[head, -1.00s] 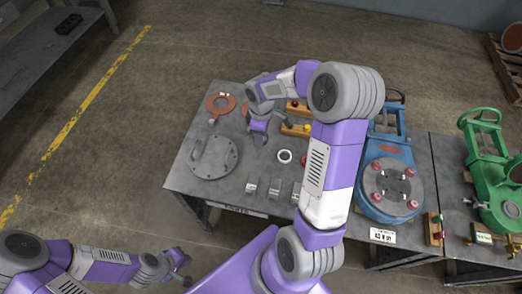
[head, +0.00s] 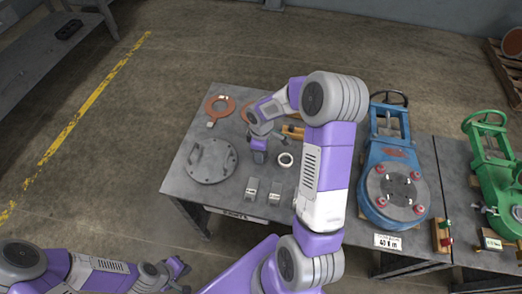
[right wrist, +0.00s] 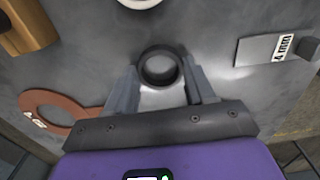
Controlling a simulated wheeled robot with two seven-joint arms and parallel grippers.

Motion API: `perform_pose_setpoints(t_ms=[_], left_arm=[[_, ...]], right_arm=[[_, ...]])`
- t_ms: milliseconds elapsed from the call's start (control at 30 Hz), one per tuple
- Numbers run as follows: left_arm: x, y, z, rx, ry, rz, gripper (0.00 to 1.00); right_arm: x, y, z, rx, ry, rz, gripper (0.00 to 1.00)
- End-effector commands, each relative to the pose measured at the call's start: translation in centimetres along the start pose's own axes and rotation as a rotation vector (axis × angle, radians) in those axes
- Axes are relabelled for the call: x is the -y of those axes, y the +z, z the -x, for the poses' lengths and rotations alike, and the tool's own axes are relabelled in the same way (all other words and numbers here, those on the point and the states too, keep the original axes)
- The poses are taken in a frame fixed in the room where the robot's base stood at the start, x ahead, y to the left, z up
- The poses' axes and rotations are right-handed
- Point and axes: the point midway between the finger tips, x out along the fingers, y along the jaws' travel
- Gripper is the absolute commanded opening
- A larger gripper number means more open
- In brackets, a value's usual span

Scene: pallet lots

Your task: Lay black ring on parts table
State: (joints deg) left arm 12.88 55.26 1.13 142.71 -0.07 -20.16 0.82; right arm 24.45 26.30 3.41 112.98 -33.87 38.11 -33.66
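The black ring (right wrist: 160,66) shows in the right wrist view between the two fingertips of my right gripper (right wrist: 161,76), which look closed against its sides. The grey top of the parts table (right wrist: 225,80) lies beneath; any gap under the ring is hard to judge. In the head view my right gripper (head: 258,157) points down over the parts table (head: 218,200), between the round grey plate and the white ring, and the black ring cannot be made out. My left gripper (head: 184,276) is empty at the lower left, off the table, with its fingers apart.
A grey cover plate (head: 210,160) with a handle, a copper-coloured gasket (head: 220,108), a white ring (head: 285,160) and tagged metal blocks (head: 251,189) surround the right gripper. A blue valve (head: 392,175) and a green valve (head: 490,165) stand to the right.

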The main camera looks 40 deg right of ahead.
Motion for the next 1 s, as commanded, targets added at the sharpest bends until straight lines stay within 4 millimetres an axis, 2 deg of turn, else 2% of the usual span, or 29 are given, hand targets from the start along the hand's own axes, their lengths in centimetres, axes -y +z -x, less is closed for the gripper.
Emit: perform_pose_setpoints(t_ms=[33,167,533,667,1000], left_arm=[[0.0,0.0,0.0,0.0,0.0,0.0,0.0],[0.0,0.0,0.0,0.0,0.0,0.0,0.0],[-0.1,0.0,0.4,0.0,0.0,0.0,0.0],[-0.4,0.1,1.1,0.0,0.0,0.0,0.0],[-1.3,0.1,3.5,0.0,0.0,0.0,0.0]], right_arm=[[0.0,0.0,-0.1,0.0,0.0,0.0,0.6],[0.0,0.0,0.0,0.0,0.0,0.0,0.79],[0.0,0.0,0.6,0.0,0.0,0.0,0.79],[-0.1,0.0,2.7,-0.002,0.003,0.0,0.79],[0.0,-0.1,9.9,-0.002,0.003,0.0,0.79]])
